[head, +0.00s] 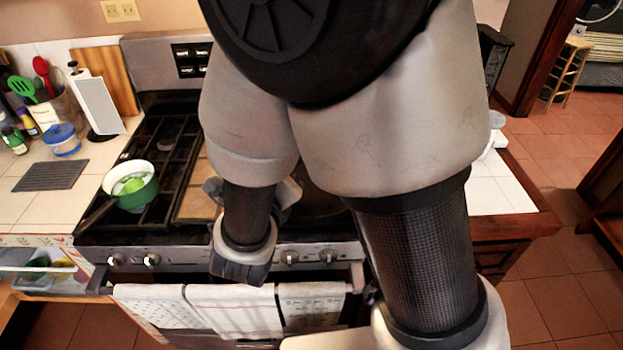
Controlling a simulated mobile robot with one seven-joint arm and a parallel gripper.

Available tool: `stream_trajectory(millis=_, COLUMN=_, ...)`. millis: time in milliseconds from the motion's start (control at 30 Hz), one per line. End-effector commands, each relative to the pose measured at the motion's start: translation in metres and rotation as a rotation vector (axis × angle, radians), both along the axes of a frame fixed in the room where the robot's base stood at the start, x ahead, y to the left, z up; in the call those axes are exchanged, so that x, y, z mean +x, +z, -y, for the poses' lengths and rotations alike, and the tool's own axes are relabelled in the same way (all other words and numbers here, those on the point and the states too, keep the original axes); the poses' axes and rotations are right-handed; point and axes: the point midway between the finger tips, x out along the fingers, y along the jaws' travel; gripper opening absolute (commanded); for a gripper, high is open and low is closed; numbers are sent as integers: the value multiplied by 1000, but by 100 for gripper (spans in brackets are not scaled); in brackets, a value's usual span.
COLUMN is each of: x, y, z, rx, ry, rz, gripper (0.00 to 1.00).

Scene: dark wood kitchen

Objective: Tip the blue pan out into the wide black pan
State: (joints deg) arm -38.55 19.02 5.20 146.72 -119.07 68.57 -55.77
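No pan that looks blue shows in the head view. A green pan (146,197) with a pale inside and a dark handle sits upright on the left front of the stove, with bright green pieces in it. A dark rounded surface (318,203), possibly the wide black pan, shows on the right of the stove, mostly hidden by my arm. The end of my arm (243,262) is over the stove's front edge, right of the green pan and apart from it. My gripper's fingers are hidden or cannot be made out, nor can anything held.
The left counter holds a utensil crock (65,110), a paper towel holder (97,103), a blue-lidded container (62,140) and a dark mat (50,176). Towels (235,310) hang on the oven handle.

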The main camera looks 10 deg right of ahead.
Motion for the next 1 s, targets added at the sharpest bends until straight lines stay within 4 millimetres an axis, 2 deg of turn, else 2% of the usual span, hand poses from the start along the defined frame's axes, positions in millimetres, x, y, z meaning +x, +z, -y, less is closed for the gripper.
stream_trajectory(millis=1000, x=2, y=4, z=3, rx=33, ry=-7, rz=16, gripper=0)
